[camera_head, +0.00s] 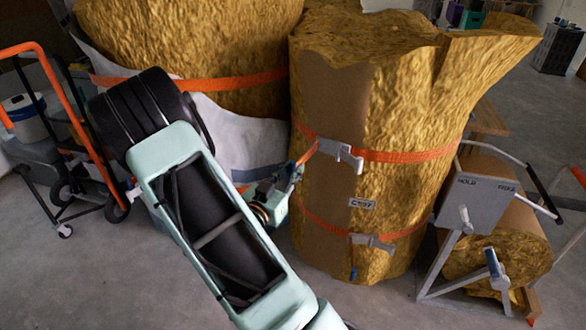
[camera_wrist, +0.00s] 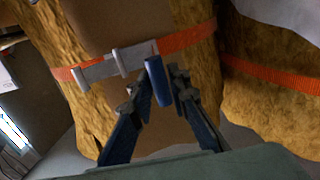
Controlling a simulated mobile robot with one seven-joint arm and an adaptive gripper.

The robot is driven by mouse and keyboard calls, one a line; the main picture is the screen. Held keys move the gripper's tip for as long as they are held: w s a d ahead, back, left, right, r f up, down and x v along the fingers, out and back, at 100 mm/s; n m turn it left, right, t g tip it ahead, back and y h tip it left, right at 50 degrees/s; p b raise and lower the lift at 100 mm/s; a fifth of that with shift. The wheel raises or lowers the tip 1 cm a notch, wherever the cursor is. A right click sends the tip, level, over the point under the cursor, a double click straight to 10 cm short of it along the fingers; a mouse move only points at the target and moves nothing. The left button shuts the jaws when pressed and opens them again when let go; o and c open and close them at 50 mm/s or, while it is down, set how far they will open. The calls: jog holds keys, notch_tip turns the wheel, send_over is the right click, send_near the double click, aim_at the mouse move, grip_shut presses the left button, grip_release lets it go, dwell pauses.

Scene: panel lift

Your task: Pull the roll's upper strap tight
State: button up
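The roll (camera_head: 400,110) is a tall yellow-brown insulation roll with a brown paper strip, standing upright. Its orange upper strap (camera_head: 410,156) runs around it through a grey buckle (camera_head: 340,152). In the wrist view the upper strap (camera_wrist: 185,40) and buckle (camera_wrist: 115,65) are close ahead. A short orange tail (camera_head: 307,153) slants from the buckle down-left to my gripper (camera_head: 287,178). My gripper (camera_wrist: 160,85) has its fingertips on either side of the tail's blue end tab (camera_wrist: 158,82) and looks shut on it. The far sides of the tab are hidden.
The lower strap (camera_head: 325,227) has its own buckle (camera_head: 372,240) and hanging blue tab (camera_head: 353,273). Another strapped roll (camera_head: 190,40) stands behind left. An orange-handled cart (camera_head: 60,110) is at left. A grey-boxed stand (camera_head: 475,203) is at right, close to the roll.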

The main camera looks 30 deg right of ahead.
jog(key=o, duration=0.3)
jog(key=shift+r, duration=0.1)
jog(key=v, duration=1.2)
